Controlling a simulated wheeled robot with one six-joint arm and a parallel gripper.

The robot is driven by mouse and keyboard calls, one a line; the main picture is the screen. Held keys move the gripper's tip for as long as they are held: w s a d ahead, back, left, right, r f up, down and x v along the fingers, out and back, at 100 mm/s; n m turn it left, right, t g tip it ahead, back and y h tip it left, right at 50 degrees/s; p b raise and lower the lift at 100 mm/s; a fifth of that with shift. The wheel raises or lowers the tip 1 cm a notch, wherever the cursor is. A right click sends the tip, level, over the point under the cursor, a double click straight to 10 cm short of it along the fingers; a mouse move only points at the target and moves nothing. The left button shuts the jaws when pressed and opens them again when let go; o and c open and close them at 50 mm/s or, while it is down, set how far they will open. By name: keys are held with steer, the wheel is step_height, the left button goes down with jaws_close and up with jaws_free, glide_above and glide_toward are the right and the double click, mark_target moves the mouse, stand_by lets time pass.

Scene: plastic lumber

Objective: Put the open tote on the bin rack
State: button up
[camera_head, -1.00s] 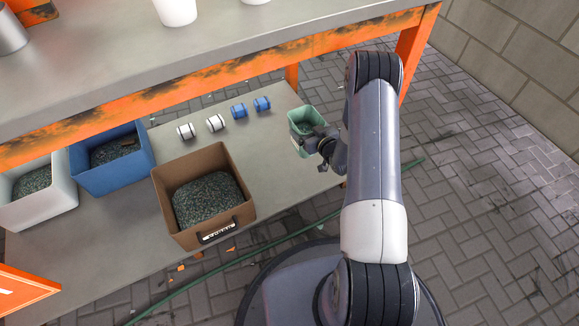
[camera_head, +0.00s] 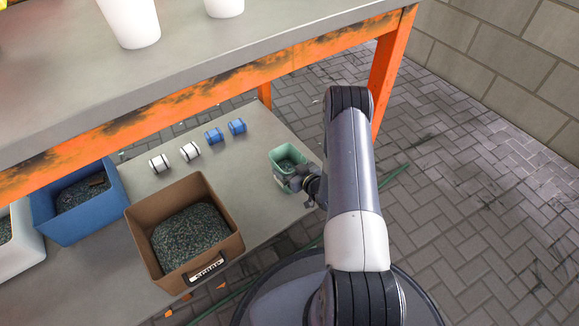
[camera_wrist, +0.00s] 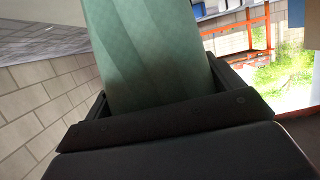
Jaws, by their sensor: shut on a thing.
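The open tote is a small green open-topped box (camera_head: 283,158) with dark grains inside. It is over the right end of the grey lower shelf (camera_head: 226,176), and I cannot tell whether it touches the shelf. My gripper (camera_head: 300,182) is shut on the tote's near right side. In the wrist view the green wall of the tote (camera_wrist: 150,50) fills the space between the dark fingers. No part is labelled as the bin rack; the shelf holding the larger bins may be it.
A brown bin (camera_head: 187,270) and a blue bin (camera_head: 80,225), both with dark grains, stand left on the shelf, with a white bin (camera_head: 28,248) beyond. Two white spools (camera_head: 160,163) and two blue spools (camera_head: 214,137) lie behind. The orange-edged upper table (camera_head: 200,90) overhangs.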

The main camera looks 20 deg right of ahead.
steer(key=o, duration=1)
steer(key=shift+o, duration=0.2)
steer(key=p+v, duration=0.3)
steer(key=v, duration=0.9)
steer(key=shift+p, duration=0.4)
